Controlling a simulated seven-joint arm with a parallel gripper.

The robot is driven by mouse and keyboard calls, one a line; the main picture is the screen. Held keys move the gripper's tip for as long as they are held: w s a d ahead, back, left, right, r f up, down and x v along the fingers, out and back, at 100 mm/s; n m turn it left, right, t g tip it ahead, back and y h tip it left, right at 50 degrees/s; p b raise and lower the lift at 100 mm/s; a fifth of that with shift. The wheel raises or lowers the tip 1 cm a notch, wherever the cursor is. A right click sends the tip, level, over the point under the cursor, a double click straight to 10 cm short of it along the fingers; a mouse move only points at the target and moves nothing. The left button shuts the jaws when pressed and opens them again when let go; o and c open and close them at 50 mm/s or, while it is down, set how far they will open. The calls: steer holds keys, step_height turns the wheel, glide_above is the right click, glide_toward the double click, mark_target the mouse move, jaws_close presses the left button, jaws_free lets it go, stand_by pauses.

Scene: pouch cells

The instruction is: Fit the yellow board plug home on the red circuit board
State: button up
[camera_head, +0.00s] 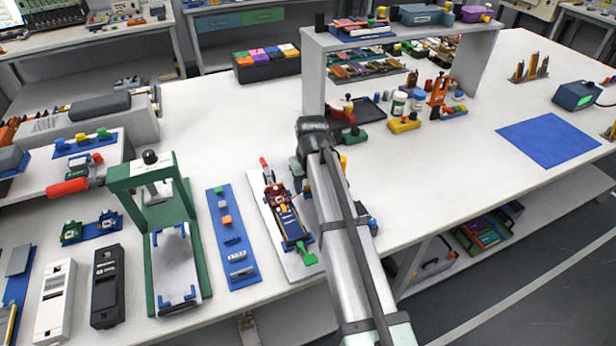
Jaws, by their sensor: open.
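My gripper (300,184) is over the upper right of this fixture, open. My forearm and wrist hide part of it, and its fingertips are too small to make out. I cannot tell whether it touches anything.
A green press frame (151,215) and a blue strip (232,240) of small parts stand left of the fixture. A grey shelf (313,75) with bins stands behind my wrist. A yellow block (404,124) lies right. The table around the blue mat (548,140) is mostly clear.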

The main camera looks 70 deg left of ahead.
steer(key=shift+f, duration=0.2)
steer(key=shift+c, duration=0.5)
steer(key=c, duration=0.7)
steer(key=o, duration=0.8)
step_height(320, 180, up, 14)
steer(key=d, duration=0.1)
steer(key=shift+d, duration=0.35)
